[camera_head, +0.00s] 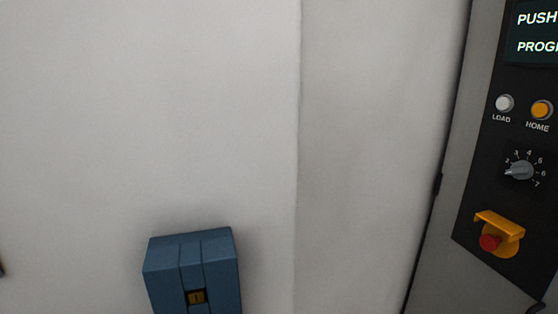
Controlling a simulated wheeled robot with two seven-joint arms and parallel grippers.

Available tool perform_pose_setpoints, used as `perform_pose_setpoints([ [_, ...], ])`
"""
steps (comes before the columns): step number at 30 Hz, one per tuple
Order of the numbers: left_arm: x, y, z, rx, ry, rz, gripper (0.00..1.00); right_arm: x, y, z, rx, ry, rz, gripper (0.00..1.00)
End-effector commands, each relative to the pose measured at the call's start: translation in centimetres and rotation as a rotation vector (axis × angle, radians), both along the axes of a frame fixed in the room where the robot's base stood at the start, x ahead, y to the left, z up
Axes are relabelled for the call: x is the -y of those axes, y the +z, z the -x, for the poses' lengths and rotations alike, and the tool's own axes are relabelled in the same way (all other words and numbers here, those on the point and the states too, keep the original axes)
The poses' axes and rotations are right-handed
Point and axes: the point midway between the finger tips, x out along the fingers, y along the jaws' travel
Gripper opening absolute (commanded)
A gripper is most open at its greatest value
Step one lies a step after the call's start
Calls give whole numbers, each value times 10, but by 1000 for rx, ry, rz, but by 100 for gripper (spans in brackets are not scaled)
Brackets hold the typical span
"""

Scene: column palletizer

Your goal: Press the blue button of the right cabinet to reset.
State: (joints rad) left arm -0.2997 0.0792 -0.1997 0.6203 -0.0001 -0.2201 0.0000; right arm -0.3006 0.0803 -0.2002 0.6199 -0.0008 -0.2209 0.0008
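A black control panel (513,190) on a grey cabinet is partly in view at the right edge. It carries a white LOAD button (504,103), an orange HOME button (541,110), a rotary dial (519,171) with numbers, and a red button (489,242) under a yellow guard (500,224). A dark screen (532,35) above shows cut-off text reading "PUSH" and "PROG". No blue button shows in the visible part of the panel. Neither of my grippers is in view.
A blue box (193,265) with a small yellow element (196,297) is at the bottom, in front of a pale wall (150,110). A vertical edge divides the wall near the middle. A dark seam runs along the cabinet's left side.

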Motion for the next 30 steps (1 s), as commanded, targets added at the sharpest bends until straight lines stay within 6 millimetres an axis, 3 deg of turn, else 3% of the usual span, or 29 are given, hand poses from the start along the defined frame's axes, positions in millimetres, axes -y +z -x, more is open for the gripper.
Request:
perform_pose_setpoints([
  [1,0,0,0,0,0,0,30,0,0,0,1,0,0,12],
  [4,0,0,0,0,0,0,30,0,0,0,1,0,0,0],
  [30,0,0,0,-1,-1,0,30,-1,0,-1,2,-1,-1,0],
])
